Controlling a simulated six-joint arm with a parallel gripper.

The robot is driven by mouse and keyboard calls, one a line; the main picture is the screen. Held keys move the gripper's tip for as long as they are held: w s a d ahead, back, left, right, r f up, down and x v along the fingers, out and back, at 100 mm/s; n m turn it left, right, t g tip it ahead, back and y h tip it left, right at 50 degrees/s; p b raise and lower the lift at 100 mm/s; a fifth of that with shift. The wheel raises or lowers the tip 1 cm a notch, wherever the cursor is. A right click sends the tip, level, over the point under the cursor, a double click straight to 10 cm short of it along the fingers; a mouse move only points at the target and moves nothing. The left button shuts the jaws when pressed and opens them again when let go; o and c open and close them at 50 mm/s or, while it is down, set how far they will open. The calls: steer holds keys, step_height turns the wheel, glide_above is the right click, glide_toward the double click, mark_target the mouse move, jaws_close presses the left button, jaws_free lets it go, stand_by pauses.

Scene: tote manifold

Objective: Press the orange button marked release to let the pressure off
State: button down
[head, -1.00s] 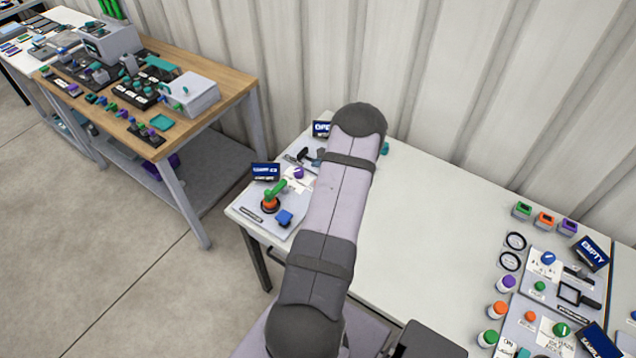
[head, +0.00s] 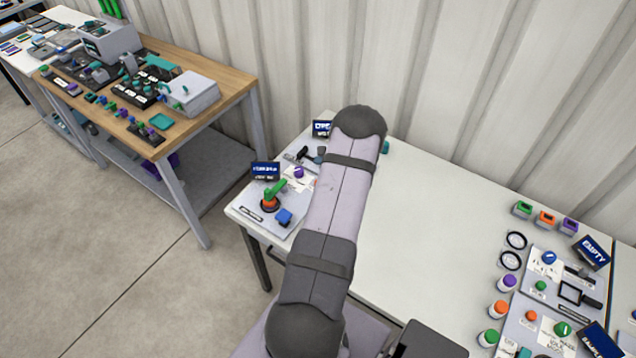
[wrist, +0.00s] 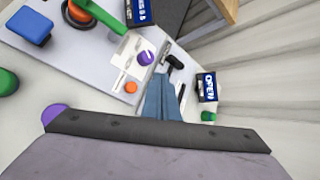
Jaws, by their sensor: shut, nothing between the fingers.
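In the wrist view a small orange button (wrist: 131,87) sits on a light panel (wrist: 90,60), beside a white label whose text I cannot read. A purple knob (wrist: 145,57) is just above it in the picture. My gripper (wrist: 161,82) shows as blue-grey fingers, shut and empty, to the right of the orange button in the picture. Whether the fingertips touch the panel is unclear.
A green lever on an orange base (head: 270,198) and a blue button (head: 284,216) share the panel. A black-handled part (wrist: 175,62) and an OPEN sign (wrist: 208,87) are near my fingers. Another orange button (head: 531,316) is on a right-hand panel. The table middle is clear.

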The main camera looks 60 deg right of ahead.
step_height(320, 180, down, 6)
steer(key=b, duration=0.3)
steer(key=shift+f, duration=0.2)
steer(key=shift+f+b, duration=0.55)
steer(key=shift+b, duration=0.25)
steer(key=shift+f+b, duration=0.9)
steer(key=shift+b, duration=0.5)
stand_by(2.0)
steer(key=shift+r, duration=0.1)
stand_by(0.3)
steer(key=shift+r+p, duration=0.35)
steer(key=shift+r, duration=0.5)
steer(key=shift+r, duration=0.1)
steer(key=shift+r+p, duration=1.25)
steer(key=shift+r, duration=1.15)
